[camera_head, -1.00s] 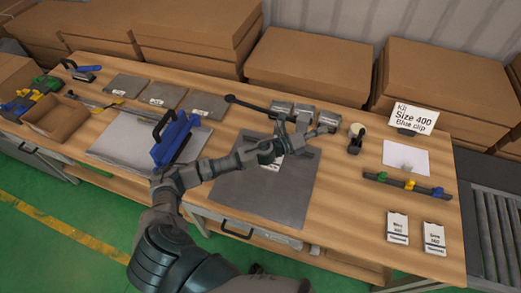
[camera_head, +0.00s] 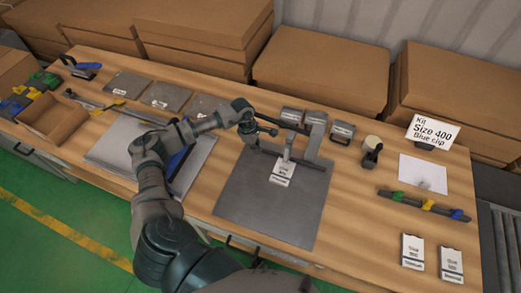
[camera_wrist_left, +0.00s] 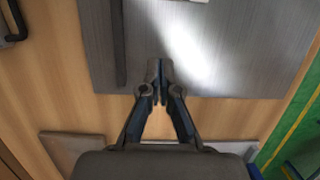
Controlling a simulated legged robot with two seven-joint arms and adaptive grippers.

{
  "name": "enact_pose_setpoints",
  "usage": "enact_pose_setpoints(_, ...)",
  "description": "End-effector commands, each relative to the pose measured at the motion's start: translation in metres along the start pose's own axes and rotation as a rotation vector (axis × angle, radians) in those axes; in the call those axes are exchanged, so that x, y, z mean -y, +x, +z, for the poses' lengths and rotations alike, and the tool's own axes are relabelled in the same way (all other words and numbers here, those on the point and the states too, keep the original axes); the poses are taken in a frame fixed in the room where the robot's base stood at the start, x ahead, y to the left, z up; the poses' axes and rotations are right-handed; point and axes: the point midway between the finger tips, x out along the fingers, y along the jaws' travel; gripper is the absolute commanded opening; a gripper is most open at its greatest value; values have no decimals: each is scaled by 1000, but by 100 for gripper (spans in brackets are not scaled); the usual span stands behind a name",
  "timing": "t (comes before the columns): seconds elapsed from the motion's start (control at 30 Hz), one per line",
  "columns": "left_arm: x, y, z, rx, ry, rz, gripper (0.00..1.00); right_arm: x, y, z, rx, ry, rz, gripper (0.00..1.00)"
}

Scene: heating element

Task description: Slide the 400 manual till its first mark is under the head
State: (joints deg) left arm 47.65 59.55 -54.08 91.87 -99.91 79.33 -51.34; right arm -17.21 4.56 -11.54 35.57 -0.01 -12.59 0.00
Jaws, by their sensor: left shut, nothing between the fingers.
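The 400 manual (camera_head: 283,173), a small white card with dark print, lies on the dark grey plate (camera_head: 270,215). Its far end is close to the head (camera_head: 288,152) of the dark frame (camera_head: 316,147); I cannot tell whether its first mark is under it. My left gripper (camera_head: 268,131) is shut and empty, left of the frame and apart from the manual. In the left wrist view the shut fingertips (camera_wrist_left: 160,97) are over the plate's edge, and a white sliver at the top may be the manual. My right gripper is not in view.
Two similar cards (camera_head: 413,252) lie at the right, near a rail with coloured clips (camera_head: 425,204). A sign (camera_head: 433,133) reads Size 400, Blue clip. Grey canisters (camera_head: 292,116) stand behind the frame. A paler plate (camera_head: 115,145) lies left, under my arm.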

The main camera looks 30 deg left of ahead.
Motion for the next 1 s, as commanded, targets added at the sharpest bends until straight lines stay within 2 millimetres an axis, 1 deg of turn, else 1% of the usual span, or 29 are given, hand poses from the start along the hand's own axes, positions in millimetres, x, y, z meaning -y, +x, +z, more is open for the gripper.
enact_pose_setpoints(0.2,-1,48,-4,8,-3,-6,0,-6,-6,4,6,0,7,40)
enact_pose_setpoints(0.37,0,82,-5,10,-3,-6,0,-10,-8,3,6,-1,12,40)
enact_pose_setpoints(0.5,-1,85,18,12,1,-2,0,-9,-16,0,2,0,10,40)
enact_pose_setpoints(0.7,-1,90,34,8,-1,-2,0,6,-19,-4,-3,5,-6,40)
enact_pose_setpoints(0.83,-1,91,38,6,1,-1,0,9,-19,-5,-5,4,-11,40)
enact_pose_setpoints(1.0,-1,91,36,8,-1,-1,0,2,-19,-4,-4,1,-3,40)
